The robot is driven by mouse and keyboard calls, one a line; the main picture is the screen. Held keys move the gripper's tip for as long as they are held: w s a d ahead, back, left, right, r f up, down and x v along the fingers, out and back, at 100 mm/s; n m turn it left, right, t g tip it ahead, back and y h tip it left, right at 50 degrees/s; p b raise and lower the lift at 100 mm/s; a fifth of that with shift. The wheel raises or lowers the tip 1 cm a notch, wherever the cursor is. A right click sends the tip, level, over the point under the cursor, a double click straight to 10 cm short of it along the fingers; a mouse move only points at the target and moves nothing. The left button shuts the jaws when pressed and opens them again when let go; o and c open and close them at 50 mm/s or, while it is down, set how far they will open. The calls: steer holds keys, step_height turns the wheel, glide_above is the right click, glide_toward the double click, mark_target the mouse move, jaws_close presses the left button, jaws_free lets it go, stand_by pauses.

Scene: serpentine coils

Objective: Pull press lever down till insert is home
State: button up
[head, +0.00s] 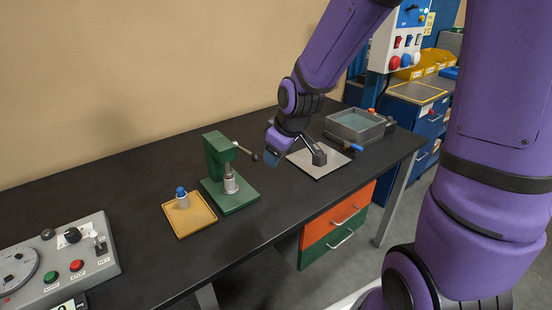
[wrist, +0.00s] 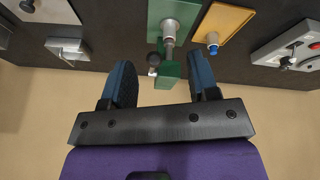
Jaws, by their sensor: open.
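A green arbor press (head: 216,152) stands on its green base on the black bench; it also shows in the wrist view (wrist: 170,75). Its lever (head: 245,151) sticks out to the right of the press head and ends in a dark ball knob (head: 254,157). In the wrist view the knob (wrist: 153,60) appears between my fingertips, at some distance. A silver cylindrical part (head: 231,184) stands under the ram; whether the insert is seated in it is too small to tell. My gripper (head: 272,157) is open and empty, above the bench to the right of the knob; it shows in the wrist view (wrist: 160,68).
A yellow tray (head: 202,219) with a blue-topped metal part (head: 182,196) lies left of the press. A control panel (head: 60,262) is at the far left. A grey plate with a clamp (head: 319,155) and a grey open box (head: 355,124) stand to the right.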

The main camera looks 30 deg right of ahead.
steer(key=v, duration=0.7)
steer(key=shift+r, duration=0.1)
